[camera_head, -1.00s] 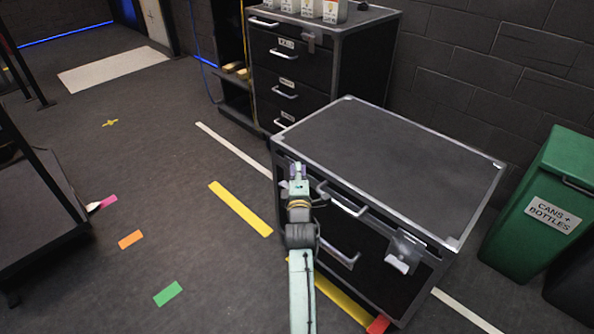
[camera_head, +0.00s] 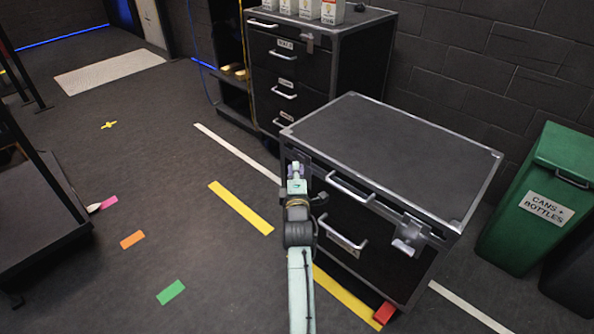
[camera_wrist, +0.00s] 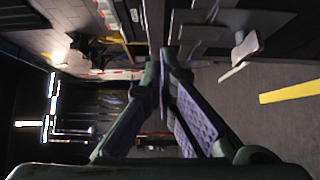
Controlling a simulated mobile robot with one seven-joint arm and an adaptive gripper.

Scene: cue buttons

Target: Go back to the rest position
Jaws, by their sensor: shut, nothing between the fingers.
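My gripper (camera_head: 296,172) is at the left front corner of the low black drawer cabinet (camera_head: 400,150), close to its upper edge in the head view. I cannot tell whether it touches the cabinet. In the wrist view my gripper (camera_wrist: 163,62) has its two fingers meeting at the tips, with nothing between them. My arm reaches up from the bottom middle of the head view. No buttons can be made out in these frames.
A taller drawer cabinet (camera_head: 283,75) with several white boxes on top stands behind. A green bin (camera_head: 535,215) stands at the right by the brick wall. A dark cart (camera_head: 35,205) is at the left. The floor with coloured tape marks (camera_head: 240,207) between is open.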

